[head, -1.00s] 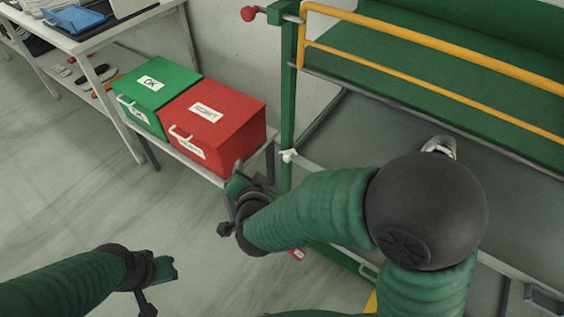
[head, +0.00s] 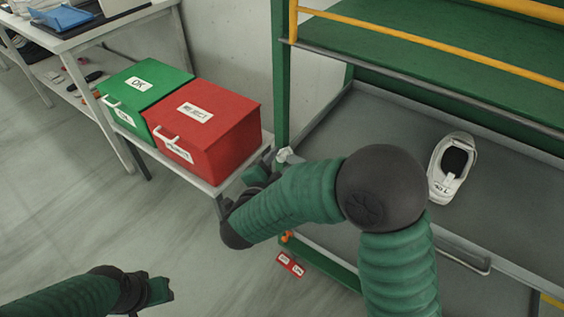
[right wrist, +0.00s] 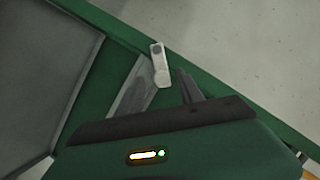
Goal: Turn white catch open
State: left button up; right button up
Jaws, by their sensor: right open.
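The white catch (head: 285,155) is on the green post at the left front corner of the grey tray. In the right wrist view the white catch (right wrist: 159,64) lies lengthwise just beyond and between my fingertips, on the green frame. In the head view my right gripper (head: 262,170) is partly hidden by my own arm, beside the post. My left gripper (head: 160,290) is at the bottom left, away from the catch; its jaws are unclear.
A red box (head: 225,125) and a green box (head: 135,85) stand on a low bench left of the post. A white shoe (head: 441,186) lies on the grey tray (head: 390,130). A yellow rail (head: 420,55) runs above it. Red tags (head: 290,264) hang low at the frame.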

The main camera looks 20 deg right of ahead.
jog(key=shift+x, duration=1.15)
jog(key=shift+w, duration=0.15)
jog(key=c, duration=0.3)
jog(key=shift+a, duration=0.1)
grip_shut()
